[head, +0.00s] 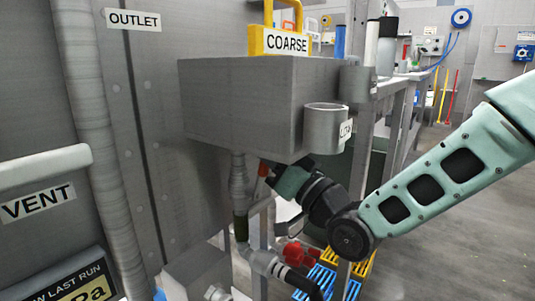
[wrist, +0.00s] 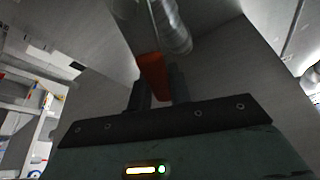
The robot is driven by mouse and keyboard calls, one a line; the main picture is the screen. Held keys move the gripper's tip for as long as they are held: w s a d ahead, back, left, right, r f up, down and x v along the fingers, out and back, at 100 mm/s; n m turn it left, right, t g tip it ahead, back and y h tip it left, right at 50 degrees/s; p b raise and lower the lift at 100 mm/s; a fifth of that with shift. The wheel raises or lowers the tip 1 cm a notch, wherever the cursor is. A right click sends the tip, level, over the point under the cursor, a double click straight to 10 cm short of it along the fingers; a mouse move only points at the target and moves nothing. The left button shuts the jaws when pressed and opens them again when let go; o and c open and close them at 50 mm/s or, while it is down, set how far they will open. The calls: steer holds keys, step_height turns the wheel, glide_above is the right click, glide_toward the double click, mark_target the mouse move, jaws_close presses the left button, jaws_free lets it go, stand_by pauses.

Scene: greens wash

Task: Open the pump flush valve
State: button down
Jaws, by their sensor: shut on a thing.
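My gripper (head: 271,171) is under the grey box-shaped tank, beside the vertical pipe (head: 239,190) that comes down from its underside. In the wrist view my gripper (wrist: 158,88) has its two dark fingers on either side of an orange-red lever (wrist: 152,70), shut on it. The lever sits against a ribbed grey pipe (wrist: 168,25). In the head view only a small red end of the lever (head: 263,169) shows. Whether this lever belongs to the pump flush valve is not labelled. Its pivot is hidden.
The grey tank (head: 240,105) hangs close above my gripper, with a metal cup (head: 323,130) on its front. A red knob (head: 293,253) sits on lower pipework. Blue and yellow crates (head: 322,280) lie below. Open floor (head: 440,215) is at the right.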

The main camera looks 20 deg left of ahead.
steer(key=c, duration=1.3)
jaws_free()
steer(key=p+v, duration=0.3)
steer(key=v, duration=1.4)
steer(key=shift+s+d+f, duration=0.1)
steer(key=shift+s+d, duration=0.05)
steer(key=shift+d, duration=0.1)
